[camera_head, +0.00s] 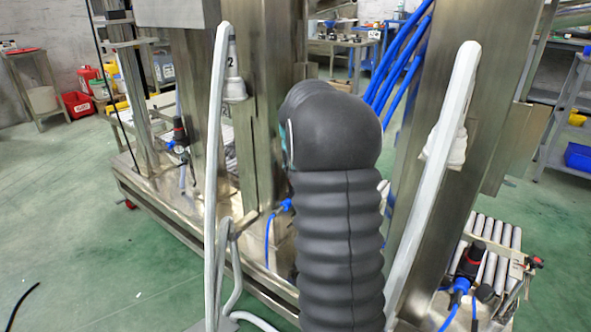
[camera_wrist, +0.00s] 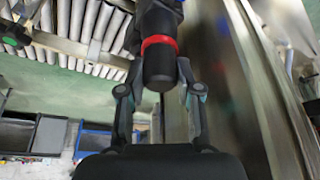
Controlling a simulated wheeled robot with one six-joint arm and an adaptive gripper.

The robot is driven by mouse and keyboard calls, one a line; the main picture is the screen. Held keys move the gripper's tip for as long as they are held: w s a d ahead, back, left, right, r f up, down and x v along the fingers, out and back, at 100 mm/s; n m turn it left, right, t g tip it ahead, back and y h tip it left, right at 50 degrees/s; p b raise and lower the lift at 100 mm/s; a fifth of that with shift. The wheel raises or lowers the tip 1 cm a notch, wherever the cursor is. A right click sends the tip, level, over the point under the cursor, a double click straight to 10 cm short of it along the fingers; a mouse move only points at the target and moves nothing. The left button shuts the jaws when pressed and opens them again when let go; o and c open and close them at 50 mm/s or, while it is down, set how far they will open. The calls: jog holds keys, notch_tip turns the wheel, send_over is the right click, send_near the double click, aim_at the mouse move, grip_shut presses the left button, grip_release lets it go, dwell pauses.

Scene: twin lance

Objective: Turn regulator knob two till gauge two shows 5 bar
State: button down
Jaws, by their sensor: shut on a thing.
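In the wrist view, a black regulator knob (camera_wrist: 158,66) with a red ring stands between the two fingers of my gripper (camera_wrist: 159,76). The fingers are shut on it, one on each side. Its dark body runs up out of the top of the picture. In the head view my arm hides the gripper and this knob. No number shows on this knob, so I cannot tell which one it is. No gauge dial facing the wrist camera is readable. A "2" label (camera_head: 231,62) shows on a white fitting at upper left of the head view.
A red-ringed regulator (camera_head: 468,262) stands at lower right by rollers (camera_head: 490,240). Another regulator (camera_head: 180,133) with a small gauge stands at left on the steel frame. White curved bars (camera_head: 215,170) flank my arm. A steel column (camera_wrist: 248,90) rises close right of my gripper.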

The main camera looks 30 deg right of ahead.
jog(key=shift+m+g, duration=0.3)
jog(key=shift+m, duration=0.4)
jog(key=c, duration=0.8)
grip_release()
jog(key=shift+o, duration=0.2)
jog(key=shift+n, duration=0.3)
